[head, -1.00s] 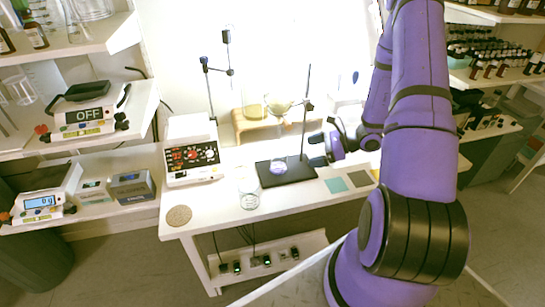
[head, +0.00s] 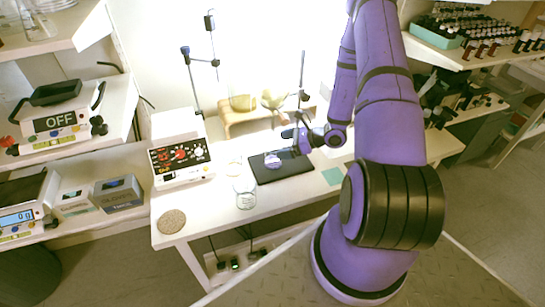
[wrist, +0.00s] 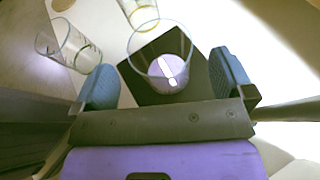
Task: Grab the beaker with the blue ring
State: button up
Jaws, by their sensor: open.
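A clear glass beaker with a pale purple base (wrist: 166,72) stands on the black plate in the wrist view, between my gripper's spread blue fingers. Its rim looks grey-blue; I cannot clearly make out a ring colour. The same beaker shows on the plate in the head view (head: 272,160). My gripper (wrist: 165,82) is open, with nothing shut in it. In the head view my gripper (head: 296,139) is just right of that beaker. A second beaker (wrist: 72,47) stands left of the plate, with a greenish-yellow tint low down. A third (wrist: 141,13) is cut off at the top.
The black plate (head: 293,172) lies on the white table. A hotplate device (head: 180,155) stands at left, a round cork mat (head: 171,221) at front left. Stand poles (head: 302,75) and a wooden rack (head: 232,122) with glassware are behind. A green square (head: 333,176) lies at right.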

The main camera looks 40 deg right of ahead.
aim_at(273, 146)
jog(key=shift+x, duration=2.4)
jog(key=c, duration=1.3)
jog(key=shift+c, duration=0.2)
jog(key=shift+r, duration=0.15)
